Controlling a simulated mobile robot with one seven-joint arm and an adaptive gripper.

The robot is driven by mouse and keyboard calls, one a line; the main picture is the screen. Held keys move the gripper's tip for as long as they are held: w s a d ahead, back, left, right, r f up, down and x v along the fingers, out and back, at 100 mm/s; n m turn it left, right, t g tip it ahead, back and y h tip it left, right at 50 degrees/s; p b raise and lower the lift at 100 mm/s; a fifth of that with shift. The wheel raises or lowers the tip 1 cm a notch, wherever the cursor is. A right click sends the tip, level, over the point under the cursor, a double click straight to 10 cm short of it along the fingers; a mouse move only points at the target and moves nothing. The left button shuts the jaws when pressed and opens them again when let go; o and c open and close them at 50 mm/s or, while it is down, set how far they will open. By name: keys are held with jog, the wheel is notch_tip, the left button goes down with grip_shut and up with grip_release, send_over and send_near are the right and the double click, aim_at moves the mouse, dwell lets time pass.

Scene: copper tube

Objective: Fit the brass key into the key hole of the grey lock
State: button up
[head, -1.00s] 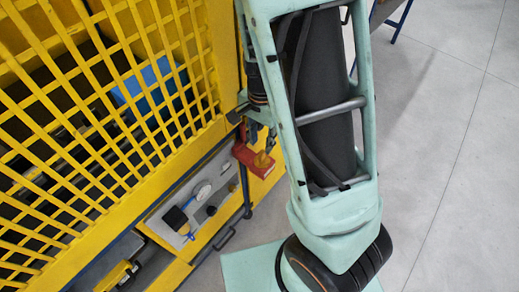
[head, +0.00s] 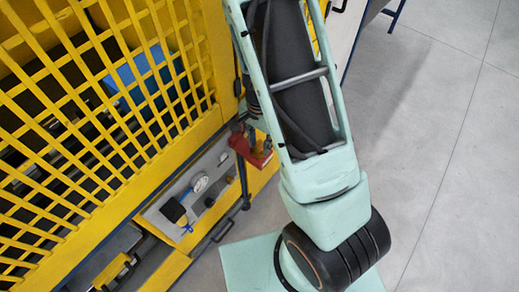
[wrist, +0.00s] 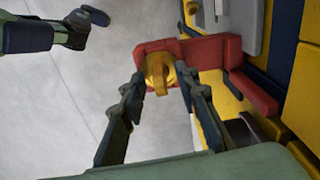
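A brass key-like piece with a round head (wrist: 156,68) sits against a red bracket (wrist: 212,48) in the wrist view. The red bracket also shows in the head view (head: 243,146), at the right end of the yellow machine. My gripper (wrist: 160,80) is open, with one fingertip on each side of the brass piece. Narrow gaps seem to show, and I see no clear grip. In the head view my arm partly hides the gripper. I cannot make out a grey lock or key hole for certain.
A yellow mesh guard (head: 100,110) fills the left of the head view. Below it is a grey panel (head: 160,203) with a round gauge (head: 200,183) and a black-and-blue item (head: 173,210). A bar handle (head: 222,230) sticks out low. Grey floor (head: 440,150) at right is clear.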

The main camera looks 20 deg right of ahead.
grip_shut()
